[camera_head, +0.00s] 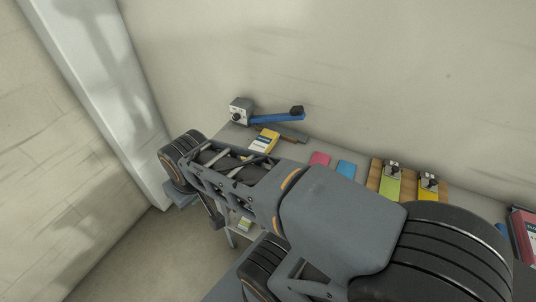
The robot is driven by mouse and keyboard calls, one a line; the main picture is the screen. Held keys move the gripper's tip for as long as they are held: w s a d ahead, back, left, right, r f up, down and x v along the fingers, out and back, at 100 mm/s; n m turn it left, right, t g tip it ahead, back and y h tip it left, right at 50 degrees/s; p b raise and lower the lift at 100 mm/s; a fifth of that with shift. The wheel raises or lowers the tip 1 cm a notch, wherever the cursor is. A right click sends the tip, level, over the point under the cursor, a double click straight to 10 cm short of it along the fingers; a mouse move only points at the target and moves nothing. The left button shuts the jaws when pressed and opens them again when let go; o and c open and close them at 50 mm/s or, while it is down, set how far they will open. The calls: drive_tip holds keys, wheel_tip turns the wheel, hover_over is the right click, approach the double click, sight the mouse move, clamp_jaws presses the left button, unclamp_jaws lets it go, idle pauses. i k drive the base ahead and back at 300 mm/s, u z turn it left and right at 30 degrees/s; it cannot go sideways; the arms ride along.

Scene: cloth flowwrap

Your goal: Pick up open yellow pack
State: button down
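A yellow pack with a white and blue face (264,140) lies at the back left of the grey table, just beyond my arm. Another flat yellow piece (427,194) lies on a wooden board at the right, under a metal clip. I cannot tell from this view which of them is open. My arm crosses the picture from the lower right to the left and covers much of the table. I cannot make out gripper fingers; my wrist end is at the left, left of the yellow and white pack and apart from it in the picture.
A grey device (240,109) with a blue bar (277,118) stands at the back left. A pink piece (319,159) and a blue piece (346,169) lie mid-table. A green piece (389,186) is clipped on the wooden board (375,174). A red box (524,235) stands far right.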

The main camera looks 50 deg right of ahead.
sight(267, 139)
drive_tip(key=k, duration=0.4)
drive_tip(key=z, duration=1.05)
drive_tip(key=i, duration=0.5)
drive_tip(key=u, duration=0.3)
drive_tip(key=k, duration=0.6)
drive_tip(key=u, duration=1.8)
